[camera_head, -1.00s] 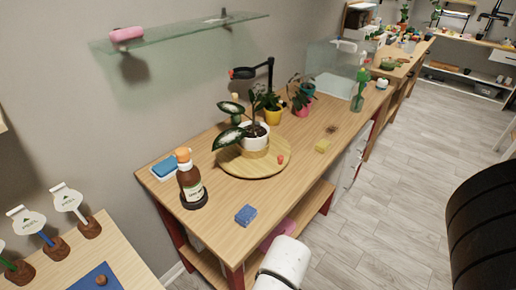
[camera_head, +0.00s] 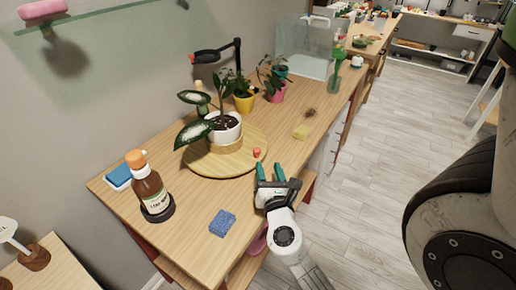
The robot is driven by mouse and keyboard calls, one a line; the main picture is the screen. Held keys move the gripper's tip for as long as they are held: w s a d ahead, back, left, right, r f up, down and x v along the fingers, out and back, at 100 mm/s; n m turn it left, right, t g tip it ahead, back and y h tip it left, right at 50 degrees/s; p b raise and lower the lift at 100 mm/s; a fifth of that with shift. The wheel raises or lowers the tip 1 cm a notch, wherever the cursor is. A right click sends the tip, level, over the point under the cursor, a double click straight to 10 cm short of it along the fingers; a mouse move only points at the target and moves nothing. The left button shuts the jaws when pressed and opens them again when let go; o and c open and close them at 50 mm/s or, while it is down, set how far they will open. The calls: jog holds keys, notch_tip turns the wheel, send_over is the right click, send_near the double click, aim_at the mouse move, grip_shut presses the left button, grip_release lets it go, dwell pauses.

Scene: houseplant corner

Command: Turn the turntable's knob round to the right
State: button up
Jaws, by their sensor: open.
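The round wooden turntable (camera_head: 200,164) lies on the table and carries a potted plant (camera_head: 226,128) in a white pot. Its small red knob (camera_head: 256,153) stands on the turntable's front right edge. My gripper (camera_head: 271,172) is over the table's front edge with its green fingers apart and nothing between them. The fingertips point toward the knob and appear a short way in front of it, apart from it in the picture.
A brown bottle (camera_head: 150,188) with an orange cap stands left of the turntable. A blue sponge (camera_head: 222,223) lies in front, and a yellow sponge (camera_head: 301,132) lies to the right. Behind are a black lamp (camera_head: 238,60), a yellow pot (camera_head: 244,103) and a pink pot (camera_head: 275,94).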

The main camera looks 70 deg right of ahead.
aim_at(258, 152)
jog(key=f+n, duration=0.1)
jog(key=w+f+n, duration=0.1)
jog(key=shift+d+n+t+y, duration=0.2)
jog(key=shift+n+t+y, duration=0.1)
jog(key=shift+n, duration=0.1)
jog(key=shift+w+d, duration=0.15)
jog(key=shift+w, duration=0.05)
jog(key=p+x, duration=0.1)
jog(key=x, duration=0.9)
jog(key=shift+w+d, duration=0.15)
jog(key=shift+w, duration=0.05)
grip_shut()
